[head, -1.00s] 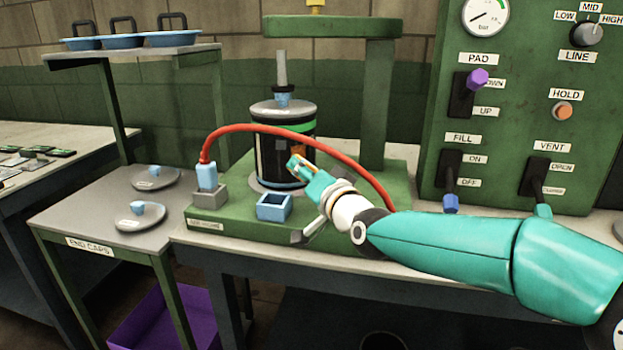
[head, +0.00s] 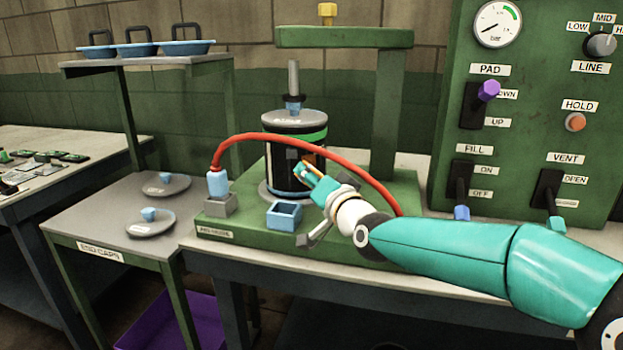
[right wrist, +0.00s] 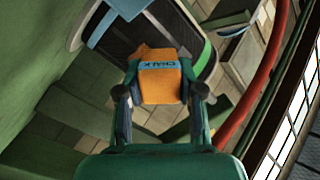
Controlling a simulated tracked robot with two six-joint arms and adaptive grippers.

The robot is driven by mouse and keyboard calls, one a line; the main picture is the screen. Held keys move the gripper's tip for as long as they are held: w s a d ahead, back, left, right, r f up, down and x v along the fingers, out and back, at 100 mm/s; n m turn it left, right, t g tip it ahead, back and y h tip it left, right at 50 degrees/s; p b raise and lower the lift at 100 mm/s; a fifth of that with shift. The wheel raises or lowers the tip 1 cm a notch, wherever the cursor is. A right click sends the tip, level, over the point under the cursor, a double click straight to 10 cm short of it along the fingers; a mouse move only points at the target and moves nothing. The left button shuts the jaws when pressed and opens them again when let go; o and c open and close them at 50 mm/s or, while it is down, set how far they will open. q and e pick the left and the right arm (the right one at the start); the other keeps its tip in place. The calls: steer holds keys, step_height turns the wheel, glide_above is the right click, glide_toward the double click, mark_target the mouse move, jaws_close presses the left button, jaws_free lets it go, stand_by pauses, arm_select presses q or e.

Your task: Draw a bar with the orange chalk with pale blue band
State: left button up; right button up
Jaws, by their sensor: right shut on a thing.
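My right gripper (head: 313,170) is shut on the orange chalk (right wrist: 160,85), which carries a pale blue band (right wrist: 162,66) lettered CHALK. In the head view only a small orange sliver of the chalk (head: 312,165) shows between the fingers. It is in front of the lower right side of a black sleeve (head: 283,165) with a green band near its top and a pale blue line low down. In the right wrist view the chalk's far end overlaps the sleeve (right wrist: 180,40); I cannot tell whether they touch. My left gripper is not in view.
The sleeve stands on a green press base (head: 240,236) under a green frame (head: 390,110). A red hose (head: 300,141) arches in front of it, close to my right gripper. A pale blue open box (head: 284,214) sits at the front. A green control panel (head: 535,120) is at right.

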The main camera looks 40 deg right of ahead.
steer(key=shift+w+d, duration=0.15)
steer(key=shift+w, duration=0.9)
steer(key=d+b, duration=0.2)
steer(key=b, duration=0.1)
steer(key=shift+s+d+f, duration=0.1)
steer(key=shift+s+f, duration=0.1)
steer(key=shift+s, duration=0.1)
steer(key=d+b, duration=0.1)
steer(key=b, duration=0.1)
steer(key=shift+b, duration=0.4)
steer(key=shift+s+d+r+b, duration=0.15)
steer(key=shift+s+d+b, duration=0.05)
steer(key=shift+d+b, duration=0.25)
steer(key=shift+w, duration=0.1)
steer(key=shift+w+a+r+p, duration=0.15)
steer(key=shift+a+p, duration=0.2)
steer(key=shift+a, duration=0.25)
steer(key=shift+w+a+r+p, duration=0.1)
steer(key=shift+a+p, duration=0.25)
steer(key=shift+a, duration=0.25)
steer(key=shift+w+a+p, duration=0.1)
steer(key=shift+a+p, duration=0.4)
steer(key=shift+p, duration=0.25)
steer(key=shift+a+f+p, duration=0.2)
steer(key=shift+a+p, duration=0.1)
steer(key=shift+p, duration=0.05)
